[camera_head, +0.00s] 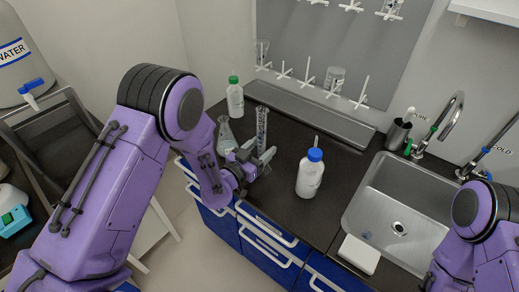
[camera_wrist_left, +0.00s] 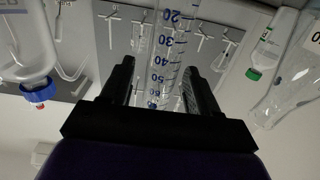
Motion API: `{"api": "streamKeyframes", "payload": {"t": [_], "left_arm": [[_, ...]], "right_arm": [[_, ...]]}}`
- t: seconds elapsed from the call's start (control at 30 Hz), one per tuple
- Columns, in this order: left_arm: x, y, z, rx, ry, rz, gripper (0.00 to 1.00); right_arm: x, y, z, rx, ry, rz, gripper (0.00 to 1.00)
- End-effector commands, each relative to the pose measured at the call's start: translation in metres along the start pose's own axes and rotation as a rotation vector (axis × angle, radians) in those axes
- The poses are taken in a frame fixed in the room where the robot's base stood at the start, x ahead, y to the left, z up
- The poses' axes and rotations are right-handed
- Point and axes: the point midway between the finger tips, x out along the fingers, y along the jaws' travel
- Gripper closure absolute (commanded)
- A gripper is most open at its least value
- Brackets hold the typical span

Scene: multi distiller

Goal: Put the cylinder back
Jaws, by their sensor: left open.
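The clear graduated cylinder (camera_head: 262,122) stands upright on the dark counter. It also shows in the left wrist view (camera_wrist_left: 172,45), large and upside down, with blue numbers on it. My left gripper (camera_head: 259,160) is low over the counter, just in front of the cylinder. In the left wrist view my left gripper (camera_wrist_left: 157,72) is open, with one finger on each side of the cylinder's outline. I cannot tell whether the fingers touch the glass. The cylinder's lower part is partly hidden by the gripper in the head view. My right arm shows at the lower right, but its gripper is out of view.
A glass flask (camera_head: 226,138) and a green-capped bottle (camera_head: 235,98) stand left of the cylinder. A blue-capped bottle (camera_head: 310,176) stands to its right. A grey pegboard (camera_head: 340,45) with several pegs and hung glassware is behind. A steel sink (camera_head: 393,205) is at right.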

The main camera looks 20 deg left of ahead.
Motion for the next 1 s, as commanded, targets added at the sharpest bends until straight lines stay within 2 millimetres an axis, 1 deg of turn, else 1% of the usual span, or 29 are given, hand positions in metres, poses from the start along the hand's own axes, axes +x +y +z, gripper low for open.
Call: {"api": "streamKeyframes", "payload": {"t": [0.07, 0.17, 0.4, 0.5, 0.6, 0.73, 1.0], "left_arm": [[0.0, 0.0, -0.006, 0.0, 0.0, 0.0, 0.4], [-0.015, 0.0, 0.001, 0.001, -0.002, 0.001, 0.4], [-0.077, 0.0, 0.003, 0.0, -0.002, -0.002, 0.4], [-0.099, 0.0, 0.002, -0.001, -0.001, -0.001, 0.4], [-0.113, 0.0, 0.0, 0.001, -0.001, -0.001, 0.4], [-0.12, 0.0, -0.003, 0.0, 0.0, 0.0, 0.4], [-0.121, 0.0, -0.002, -0.002, -0.004, -0.002, 0.4]], "right_arm": [[-0.005, 0.001, -0.002, 0.0, 0.0, 0.0, 0.0], [0.006, -0.001, 0.002, 0.0, 0.0, 0.0, 0.0], [0.034, -0.003, 0.014, 0.0, 0.0, 0.0, 0.0], [0.042, -0.004, 0.017, 0.0, 0.0, 0.0, 0.0], [0.046, -0.004, 0.019, 0.0, 0.0, 0.0, 0.0], [0.047, -0.004, 0.019, 0.0, 0.0, 0.0, 0.0], [0.046, -0.004, 0.019, 0.0, 0.0, 0.0, 0.0]]}}
